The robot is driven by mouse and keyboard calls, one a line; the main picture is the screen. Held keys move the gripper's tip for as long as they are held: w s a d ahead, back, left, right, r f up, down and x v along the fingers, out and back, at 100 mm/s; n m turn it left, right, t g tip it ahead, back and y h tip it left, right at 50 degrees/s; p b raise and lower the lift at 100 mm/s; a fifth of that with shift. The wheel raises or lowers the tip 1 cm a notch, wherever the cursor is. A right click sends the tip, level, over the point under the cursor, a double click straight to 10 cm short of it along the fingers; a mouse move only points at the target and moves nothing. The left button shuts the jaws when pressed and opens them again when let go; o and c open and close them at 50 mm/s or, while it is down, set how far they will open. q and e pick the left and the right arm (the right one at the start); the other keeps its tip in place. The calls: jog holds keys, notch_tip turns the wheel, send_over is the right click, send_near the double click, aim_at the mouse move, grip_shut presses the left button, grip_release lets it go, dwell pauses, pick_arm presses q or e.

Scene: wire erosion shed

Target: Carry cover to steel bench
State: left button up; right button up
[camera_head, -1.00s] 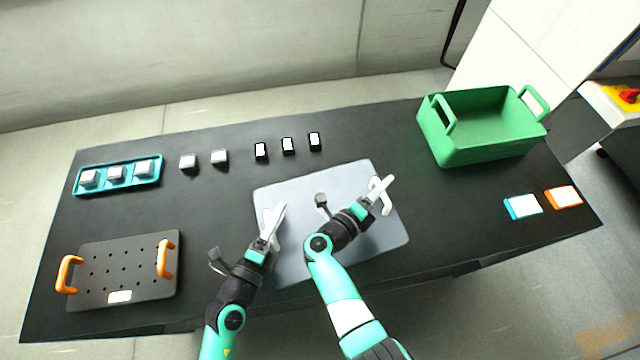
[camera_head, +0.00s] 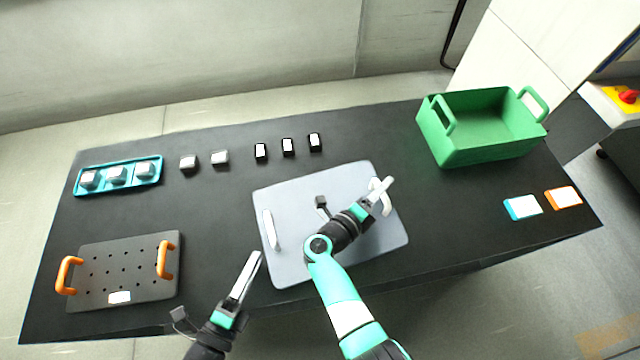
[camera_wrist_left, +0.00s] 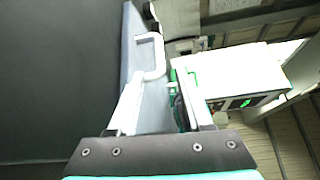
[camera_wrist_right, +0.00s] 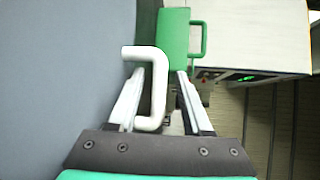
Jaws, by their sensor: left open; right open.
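The cover is a flat grey-blue panel (camera_head: 325,262) with rounded corners, lying on the black bench top, with a white handle at each end. Its left handle (camera_head: 271,230) stands free in the head view and also shows in the left wrist view (camera_wrist_left: 152,58). My left gripper (camera_head: 253,268) is open and empty, in front and left of the panel, apart from the handle. My right gripper (camera_head: 385,190) is open at the right handle (camera_head: 382,204). In the right wrist view that handle (camera_wrist_right: 158,90) shows between the open fingers.
A green bin (camera_head: 480,145) stands at the back right. A perforated plate with orange handles (camera_head: 125,270) lies front left. A teal tray (camera_head: 118,188) with grey blocks is back left; several small blocks stand behind the panel. Teal and orange labelled tiles (camera_head: 523,208) lie at right.

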jog(key=v, duration=1.2)
